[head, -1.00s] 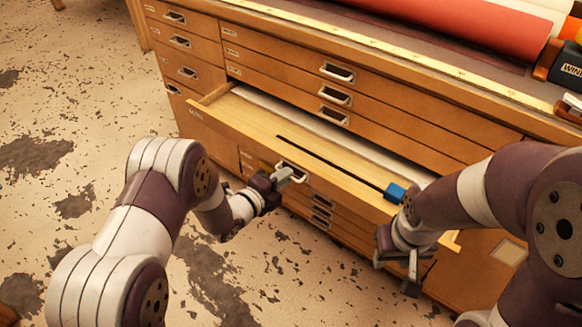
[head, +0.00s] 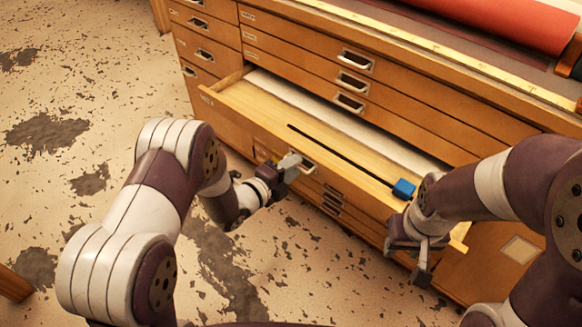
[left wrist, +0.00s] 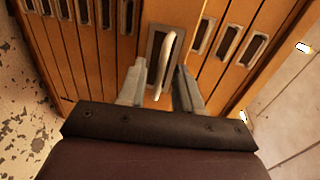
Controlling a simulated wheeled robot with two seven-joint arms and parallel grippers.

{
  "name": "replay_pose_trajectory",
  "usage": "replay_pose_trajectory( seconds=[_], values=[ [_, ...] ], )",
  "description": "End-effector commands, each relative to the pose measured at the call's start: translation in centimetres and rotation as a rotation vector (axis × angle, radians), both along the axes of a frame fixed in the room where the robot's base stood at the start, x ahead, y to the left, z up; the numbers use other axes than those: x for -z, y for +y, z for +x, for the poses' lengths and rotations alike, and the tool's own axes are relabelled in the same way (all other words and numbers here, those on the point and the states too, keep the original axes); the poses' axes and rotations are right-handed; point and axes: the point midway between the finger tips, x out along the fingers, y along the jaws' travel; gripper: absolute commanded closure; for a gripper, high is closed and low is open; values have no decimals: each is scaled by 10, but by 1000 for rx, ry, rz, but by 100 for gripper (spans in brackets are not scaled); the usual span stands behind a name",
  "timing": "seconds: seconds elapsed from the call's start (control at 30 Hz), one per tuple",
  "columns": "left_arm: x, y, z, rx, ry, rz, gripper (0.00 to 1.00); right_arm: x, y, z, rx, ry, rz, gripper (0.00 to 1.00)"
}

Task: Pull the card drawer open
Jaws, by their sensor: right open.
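The card drawer (head: 240,122) stands partly out of the wooden cabinet, with its inside showing from above. Its metal handle (head: 301,160) is on the front face; in the left wrist view the handle (left wrist: 165,62) shows as a pale bar in a dark recess. My left gripper (head: 291,163) is at the handle. In the left wrist view its two fingers (left wrist: 160,88) are apart, with the bar between and just beyond their tips and gaps on both sides. My right gripper (head: 425,262) is open and empty by the right end of the drawer front, partly hidden by its own arm.
A blue block (head: 403,189) lies at the right end of a dark strip in the drawer. Other drawers (head: 340,82) with recessed handles are above and below. A red roll (head: 510,20) lies on the cabinet top. The worn floor (head: 70,130) at left is clear.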

Motion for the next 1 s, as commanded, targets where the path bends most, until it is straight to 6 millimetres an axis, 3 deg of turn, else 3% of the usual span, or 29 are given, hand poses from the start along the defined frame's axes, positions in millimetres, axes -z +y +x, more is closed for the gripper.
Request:
replay_pose_trajectory(
  seconds=[0.17, 0.5, 0.7, 1.0],
  values=[
    [-9, 16, -21, -5, 3, -1, 66, -10, 0, 0, 0, 0, 0, 57],
    [-25, 65, -87, -5, 1, 0, 66, -26, 0, 0, 0, 0, 0, 57],
    [-27, 72, -99, -1, 0, -1, 66, -27, 0, 0, 0, 0, 0, 57],
    [-26, 72, -99, 0, 1, -1, 66, -27, 0, 0, 0, 0, 0, 57]
  ],
)
